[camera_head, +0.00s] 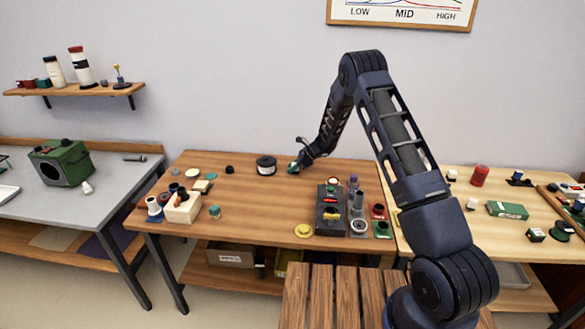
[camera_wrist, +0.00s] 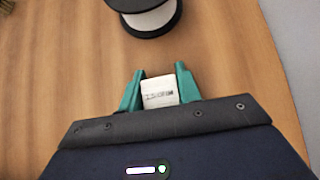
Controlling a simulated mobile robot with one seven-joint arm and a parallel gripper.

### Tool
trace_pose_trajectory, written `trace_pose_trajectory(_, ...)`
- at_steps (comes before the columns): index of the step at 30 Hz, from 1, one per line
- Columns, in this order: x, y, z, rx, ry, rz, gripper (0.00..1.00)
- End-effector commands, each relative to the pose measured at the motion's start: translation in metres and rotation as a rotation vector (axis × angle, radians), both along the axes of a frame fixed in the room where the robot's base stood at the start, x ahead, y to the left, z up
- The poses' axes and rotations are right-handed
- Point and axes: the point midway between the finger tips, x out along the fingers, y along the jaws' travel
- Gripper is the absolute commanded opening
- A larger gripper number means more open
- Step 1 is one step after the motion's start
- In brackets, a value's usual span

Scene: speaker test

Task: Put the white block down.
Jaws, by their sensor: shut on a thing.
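The white block (camera_wrist: 158,93) has dark printing on its face. It sits between the two teal fingers of my gripper (camera_wrist: 160,74) in the wrist view, and the gripper is shut on it. In the head view my gripper (camera_head: 295,166) is at the back of the middle wooden table (camera_head: 258,200), right of a black and white spool. The block cannot be made out in the head view. I cannot tell whether it touches the tabletop or hangs just above it.
The black and white spool (camera_head: 266,165) stands close by and also shows at the top of the wrist view (camera_wrist: 147,15). A black box (camera_head: 329,209) and several small parts stand at the right front. A wooden block holder (camera_head: 184,208) is at the left. The table's middle is clear.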

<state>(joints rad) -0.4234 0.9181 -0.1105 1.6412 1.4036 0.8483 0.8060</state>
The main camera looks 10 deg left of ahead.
Motion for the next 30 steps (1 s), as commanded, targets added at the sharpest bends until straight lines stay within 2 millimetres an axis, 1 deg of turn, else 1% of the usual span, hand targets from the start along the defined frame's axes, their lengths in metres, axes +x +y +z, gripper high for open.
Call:
trace_pose_trajectory(9,0.000,0.000,-0.002,0.001,0.000,0.000,0.08)
trace_pose_trajectory(10,0.000,0.000,-0.002,0.001,0.000,0.000,0.37)
trace_pose_trajectory(12,0.000,0.000,-0.002,0.000,0.000,0.000,0.51)
trace_pose_trajectory(13,0.000,0.000,-0.002,0.000,0.000,0.000,0.55)
trace_pose_trajectory(20,0.000,0.000,-0.002,0.000,0.000,0.000,0.55)
trace_pose_trajectory(24,0.000,-0.001,0.002,0.000,-0.001,-0.001,0.55)
trace_pose_trajectory(26,0.000,-0.006,0.006,0.001,0.000,-0.001,0.55)
trace_pose_trajectory(30,0.001,-0.021,0.021,0.002,-0.001,-0.002,0.55)
